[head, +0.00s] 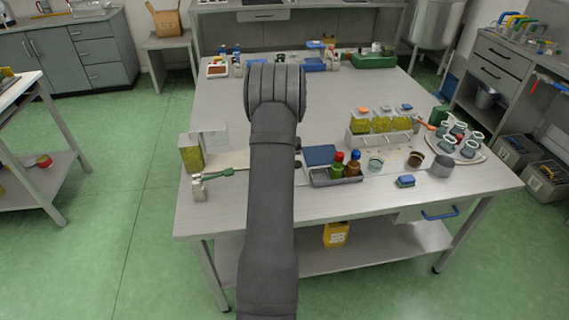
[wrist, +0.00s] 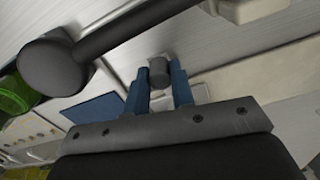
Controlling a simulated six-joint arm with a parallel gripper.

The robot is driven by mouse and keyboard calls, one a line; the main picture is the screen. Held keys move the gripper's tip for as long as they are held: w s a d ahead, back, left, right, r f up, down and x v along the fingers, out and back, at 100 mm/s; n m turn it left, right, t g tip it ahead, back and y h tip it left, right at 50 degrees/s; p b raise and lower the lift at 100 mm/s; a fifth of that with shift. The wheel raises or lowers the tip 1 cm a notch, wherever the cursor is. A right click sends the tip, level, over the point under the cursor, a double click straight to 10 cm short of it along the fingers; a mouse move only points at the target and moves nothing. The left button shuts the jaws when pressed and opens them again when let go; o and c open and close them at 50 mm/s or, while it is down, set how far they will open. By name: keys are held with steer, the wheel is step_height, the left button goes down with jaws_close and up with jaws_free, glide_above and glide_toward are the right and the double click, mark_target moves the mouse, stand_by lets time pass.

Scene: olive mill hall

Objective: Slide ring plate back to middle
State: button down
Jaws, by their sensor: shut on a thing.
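In the wrist view, the two blue fingers of my gripper (wrist: 160,88) are closed on a small dark grey cylindrical knob (wrist: 159,72). A pale beige board or plate (wrist: 252,78) lies just beyond and to the right of the fingers. A pale strip (head: 232,160) shows left of my arm in the head view. I cannot tell which piece is the ring plate, or whether the knob belongs to it. My arm hides the gripper and the held knob in the head view.
A blue pad (head: 320,155) and a dark tray (head: 336,179) with small bottles lie right of my arm. A rack of yellow-green jars (head: 380,138) and an oval tray (head: 474,156) stand further right. The table's middle back is mostly clear.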

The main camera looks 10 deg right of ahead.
steer(key=a, duration=1.2)
steer(key=c, duration=1.2)
jaws_free()
steer(key=shift+c, duration=0.2)
step_height(320, 180, up, 18)
steer(key=shift+f, duration=0.25)
